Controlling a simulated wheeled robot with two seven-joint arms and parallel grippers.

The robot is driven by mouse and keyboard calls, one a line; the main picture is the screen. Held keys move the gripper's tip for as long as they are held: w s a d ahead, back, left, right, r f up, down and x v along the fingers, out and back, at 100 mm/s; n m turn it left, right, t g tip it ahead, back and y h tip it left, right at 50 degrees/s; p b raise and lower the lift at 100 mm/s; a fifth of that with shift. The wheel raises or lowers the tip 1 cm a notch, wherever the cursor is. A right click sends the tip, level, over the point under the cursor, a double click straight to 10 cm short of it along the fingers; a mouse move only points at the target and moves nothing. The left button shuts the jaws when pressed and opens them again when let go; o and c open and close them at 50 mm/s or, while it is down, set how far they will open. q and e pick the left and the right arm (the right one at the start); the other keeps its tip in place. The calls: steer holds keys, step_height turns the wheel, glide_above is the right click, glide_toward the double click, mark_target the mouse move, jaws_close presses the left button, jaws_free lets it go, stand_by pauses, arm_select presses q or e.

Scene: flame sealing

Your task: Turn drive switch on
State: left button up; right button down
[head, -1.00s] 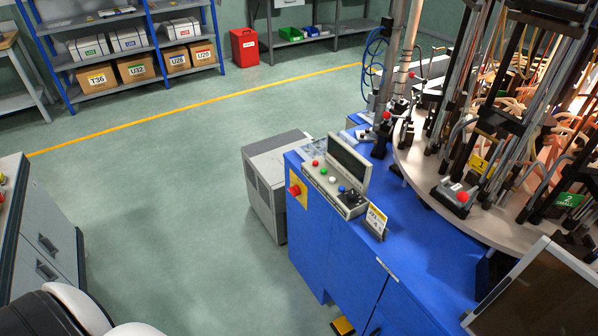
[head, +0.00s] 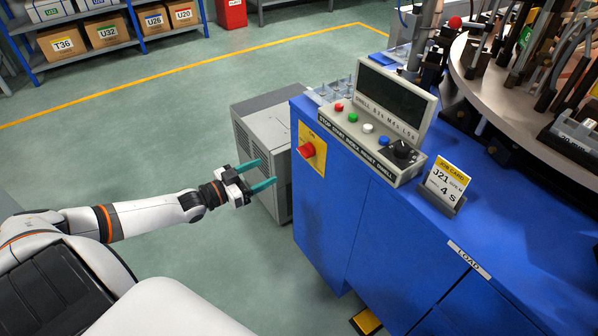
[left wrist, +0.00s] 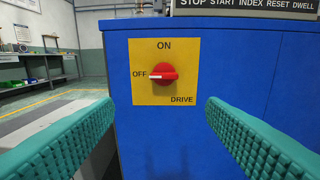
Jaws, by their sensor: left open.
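The drive switch (head: 307,149) is a red rotary knob on a yellow plate on the blue cabinet's side. In the left wrist view the knob (left wrist: 163,73) sits at the middle of the yellow plate (left wrist: 182,99), marked ON at the top, OFF at the left and DRIVE below. Its white mark points left to OFF. My left gripper (head: 259,175) is open and empty, to the left of the switch and apart from it. In the left wrist view its two teal fingers flank the knob from a distance. My right gripper is not in view.
The control box (head: 385,110) with several buttons and a screen stands on the blue cabinet (head: 375,215). A job card (head: 445,187) stands beside it. A grey unit (head: 262,130) stands on the floor behind my left gripper.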

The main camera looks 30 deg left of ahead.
mark_target(301, 153)
arm_select(q)
steer(key=x, duration=0.3)
steer(key=r+b+x, duration=0.1)
steer(key=x, duration=0.3)
steer(key=b+x, duration=0.1)
steer(key=x, duration=0.2)
steer(key=shift+w+d+r, duration=0.25)
steer(key=shift+d, duration=0.05)
steer(key=shift+x, duration=0.8)
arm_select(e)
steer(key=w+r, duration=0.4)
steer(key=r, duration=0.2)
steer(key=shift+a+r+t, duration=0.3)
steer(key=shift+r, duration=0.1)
arm_select(q)
steer(key=c, duration=1)
